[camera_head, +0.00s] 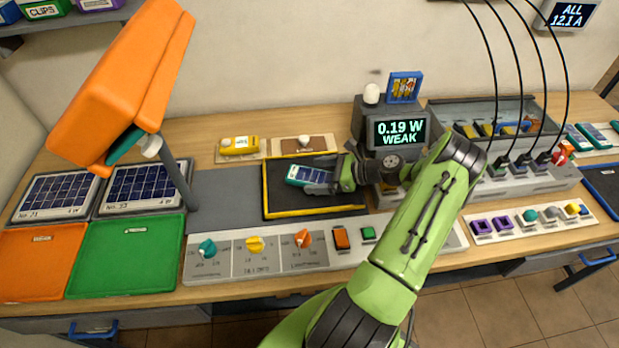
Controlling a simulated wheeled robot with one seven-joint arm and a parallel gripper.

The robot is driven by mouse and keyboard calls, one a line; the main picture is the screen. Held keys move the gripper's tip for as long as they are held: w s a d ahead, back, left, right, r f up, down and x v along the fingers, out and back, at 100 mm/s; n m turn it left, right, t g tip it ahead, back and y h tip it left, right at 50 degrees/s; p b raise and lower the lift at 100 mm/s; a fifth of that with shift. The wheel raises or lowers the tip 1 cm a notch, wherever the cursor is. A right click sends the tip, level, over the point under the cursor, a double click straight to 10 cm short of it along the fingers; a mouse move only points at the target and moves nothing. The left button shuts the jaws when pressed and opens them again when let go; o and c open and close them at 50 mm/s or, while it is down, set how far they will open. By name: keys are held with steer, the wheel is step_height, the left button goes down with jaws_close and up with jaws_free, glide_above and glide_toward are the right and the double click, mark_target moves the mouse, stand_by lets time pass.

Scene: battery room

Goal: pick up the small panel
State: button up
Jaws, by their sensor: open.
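The small panel (308,176) is a dark blue cell plate with teal and pale edges. It lies in the black tray with a yellow rim (266,197), in the middle of the bench. My gripper (329,182) is open and sits at the panel's right end, low over the tray. Its fingers overlap that end in the picture, so I cannot tell whether they touch the panel. My wrist hides part of the tray's right side.
An orange lamp (124,84) leans over the left, near two larger panels (140,190). Orange (38,262) and green (125,255) trays lie in front of them. A knob console (265,257) runs along the front. A meter (400,131) reading "0.19 W WEAK" stands behind my wrist.

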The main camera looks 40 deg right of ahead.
steer(key=shift+x, duration=0.75)
steer(key=c, duration=1.3)
